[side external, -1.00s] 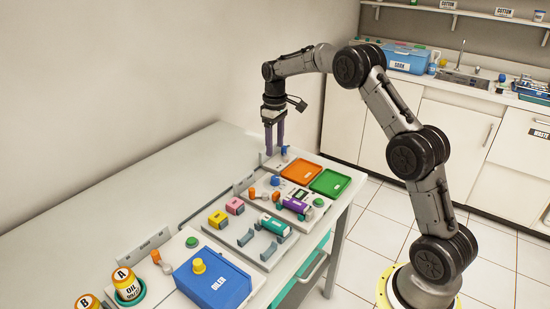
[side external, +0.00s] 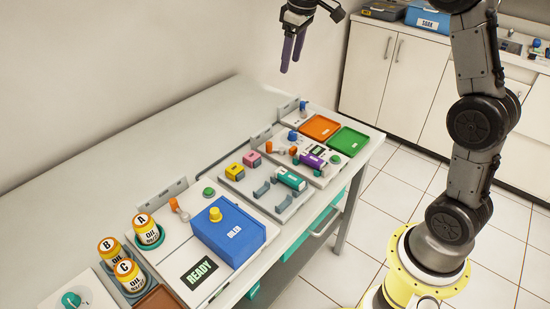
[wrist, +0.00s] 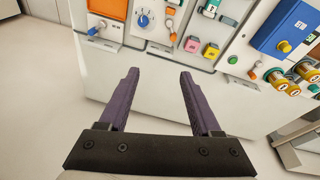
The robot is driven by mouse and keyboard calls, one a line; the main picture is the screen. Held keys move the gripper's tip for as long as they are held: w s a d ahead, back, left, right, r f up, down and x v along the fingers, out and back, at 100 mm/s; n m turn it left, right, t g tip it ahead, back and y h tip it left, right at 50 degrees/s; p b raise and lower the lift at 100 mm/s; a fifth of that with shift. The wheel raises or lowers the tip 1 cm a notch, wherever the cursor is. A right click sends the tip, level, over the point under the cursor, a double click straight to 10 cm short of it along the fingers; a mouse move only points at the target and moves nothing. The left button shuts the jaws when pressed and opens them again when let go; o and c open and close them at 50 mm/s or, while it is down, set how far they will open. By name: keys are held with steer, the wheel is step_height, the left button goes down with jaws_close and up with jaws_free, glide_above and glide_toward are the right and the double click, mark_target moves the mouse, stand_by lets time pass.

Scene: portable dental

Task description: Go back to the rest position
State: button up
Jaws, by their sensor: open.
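My gripper (side external: 292,52) hangs in the air above the back part of the table (side external: 120,150), with its purple fingers pointing down and apart. It is open and empty. In the wrist view the two fingers of my gripper (wrist: 160,95) are spread wide with nothing between them. The table's work panels show beyond the fingertips in that view.
The table holds a blue oiler box (side external: 228,238), oil bottles A (side external: 147,230), B (side external: 110,250) and C (side external: 128,275), an orange tray (side external: 320,127) and a green tray (side external: 349,141). A READY display (side external: 199,274) is lit. White cabinets (side external: 400,75) stand behind; the table's left part is bare.

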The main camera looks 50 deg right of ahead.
steer(key=s+a+r+t, duration=0.1)
steer(key=s+a+r, duration=0.25)
steer(key=s, duration=0.45)
steer(key=s+a+r+t, duration=0.1)
steer(key=s+a+r, duration=0.1)
steer(key=s+a, duration=0.5)
steer(key=s+f+m, duration=0.1)
steer(key=s+f, duration=0.4)
steer(key=s, duration=0.2)
steer(key=s+f+m+t, duration=0.1)
steer(key=s+f, duration=0.4)
steer(key=s, duration=0.2)
steer(key=shift+s+a+f+y, duration=0.2)
steer(key=shift+s+y, duration=0.1)
steer(key=shift+s, duration=0.1)
